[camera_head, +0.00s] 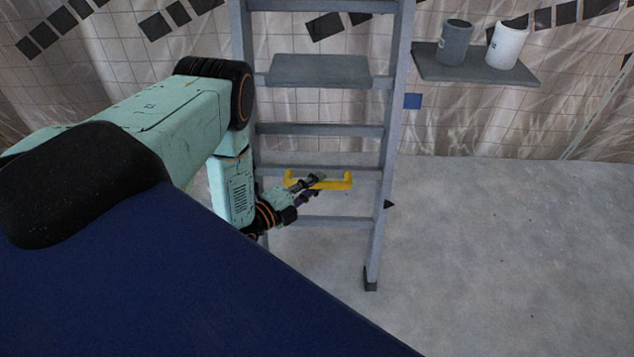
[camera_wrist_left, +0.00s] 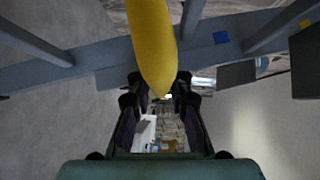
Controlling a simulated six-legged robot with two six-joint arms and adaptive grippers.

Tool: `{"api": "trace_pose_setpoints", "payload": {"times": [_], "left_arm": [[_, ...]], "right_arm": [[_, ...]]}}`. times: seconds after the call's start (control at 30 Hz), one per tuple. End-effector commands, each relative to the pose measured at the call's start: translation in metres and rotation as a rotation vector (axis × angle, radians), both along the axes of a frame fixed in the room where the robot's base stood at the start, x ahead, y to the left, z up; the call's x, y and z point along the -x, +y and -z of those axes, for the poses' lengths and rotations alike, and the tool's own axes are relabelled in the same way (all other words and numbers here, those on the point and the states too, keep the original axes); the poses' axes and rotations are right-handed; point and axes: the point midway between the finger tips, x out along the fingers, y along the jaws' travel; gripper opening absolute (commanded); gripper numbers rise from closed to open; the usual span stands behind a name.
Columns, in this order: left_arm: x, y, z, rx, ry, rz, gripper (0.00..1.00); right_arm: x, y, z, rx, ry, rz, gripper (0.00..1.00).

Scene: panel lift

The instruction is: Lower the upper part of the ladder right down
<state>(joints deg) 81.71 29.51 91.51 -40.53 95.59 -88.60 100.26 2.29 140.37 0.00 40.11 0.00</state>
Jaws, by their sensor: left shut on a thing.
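The grey ladder (camera_head: 390,150) stands upright in the middle of the head view, with several rungs and a wide flat step (camera_head: 320,69). A yellow handle (camera_head: 335,184) sits across its lower part, in front of a rung. My left gripper (camera_head: 318,182) is shut on the yellow handle, at about its middle. In the left wrist view the yellow handle (camera_wrist_left: 152,45) runs down between the fingers of the left gripper (camera_wrist_left: 158,95), with grey ladder bars behind it. The right gripper is in neither view.
A grey shelf (camera_head: 475,66) on the wall at the right holds a dark cup (camera_head: 454,43) and a white cup (camera_head: 506,47). The grey floor (camera_head: 500,250) right of the ladder is clear.

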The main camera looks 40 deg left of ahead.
Motion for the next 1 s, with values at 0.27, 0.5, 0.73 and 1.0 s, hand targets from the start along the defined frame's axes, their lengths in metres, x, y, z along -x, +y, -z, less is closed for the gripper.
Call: {"api": "trace_pose_setpoints", "payload": {"times": [0.27, 0.5, 0.73, 1.0], "left_arm": [[0.0020, -0.0047, 0.0053, 0.002, 0.017, 0.013, 0.00], [0.0017, -0.0045, 0.0051, 0.002, 0.016, 0.011, 0.34], [0.0005, -0.0041, 0.0036, 0.001, 0.011, 0.007, 0.43], [0.0081, -0.0014, 0.0025, 0.001, 0.009, 0.003, 0.43]], "right_arm": [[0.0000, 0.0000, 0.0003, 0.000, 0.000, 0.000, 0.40], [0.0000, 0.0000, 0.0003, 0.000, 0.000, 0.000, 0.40], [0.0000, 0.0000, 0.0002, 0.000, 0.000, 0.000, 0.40], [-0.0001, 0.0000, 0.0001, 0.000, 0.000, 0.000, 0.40]]}}
